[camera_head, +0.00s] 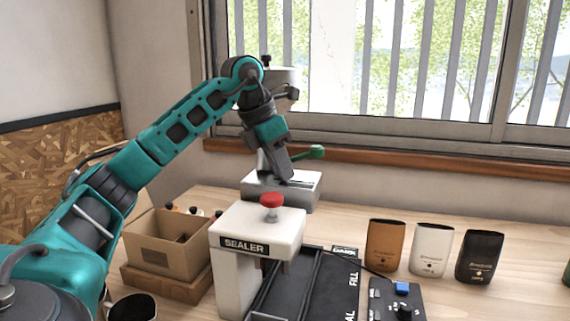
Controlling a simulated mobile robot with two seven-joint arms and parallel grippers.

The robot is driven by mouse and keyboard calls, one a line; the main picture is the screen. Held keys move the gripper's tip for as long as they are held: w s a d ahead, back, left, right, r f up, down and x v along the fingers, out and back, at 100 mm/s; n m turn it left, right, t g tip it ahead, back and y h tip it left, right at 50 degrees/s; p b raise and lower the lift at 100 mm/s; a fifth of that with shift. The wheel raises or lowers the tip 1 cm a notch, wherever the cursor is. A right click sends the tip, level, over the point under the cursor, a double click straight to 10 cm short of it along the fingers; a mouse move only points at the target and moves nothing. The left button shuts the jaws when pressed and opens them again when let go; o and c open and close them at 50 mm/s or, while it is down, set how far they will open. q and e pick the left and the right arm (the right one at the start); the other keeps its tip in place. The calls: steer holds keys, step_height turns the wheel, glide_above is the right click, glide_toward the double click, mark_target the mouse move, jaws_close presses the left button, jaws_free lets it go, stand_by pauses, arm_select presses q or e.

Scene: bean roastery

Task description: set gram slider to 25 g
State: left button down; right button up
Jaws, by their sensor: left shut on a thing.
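My left gripper (276,165) is at the grey dispenser (306,192) behind the sealer, pointing down just above its base. It is shut on a small part there, which appears to be the gram slider; the fingers hide it, and its setting cannot be read. A green-knobbed lever (316,152) sticks out to the right beside the gripper. The dispenser's grey upper body (280,76) shows partly behind my wrist. My right gripper is not in view.
The white sealer (258,222) with a red knob (271,200) stands in front of the dispenser. A cardboard box (160,248) is left of it. Brown (385,245), white (431,250) and black (480,257) bags stand at right, behind a dark control box (398,299).

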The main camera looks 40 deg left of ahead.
arm_select(q)
steer(key=c, duration=1)
jaws_free()
steer(key=shift+s+a, duration=0.1)
steer(key=shift+a, duration=0.1)
steer(key=shift+r, duration=0.15)
steer(key=p+v, duration=0.4)
steer(key=v, duration=0.8)
steer(key=shift+s+r, duration=0.25)
steer(key=shift+r, duration=0.05)
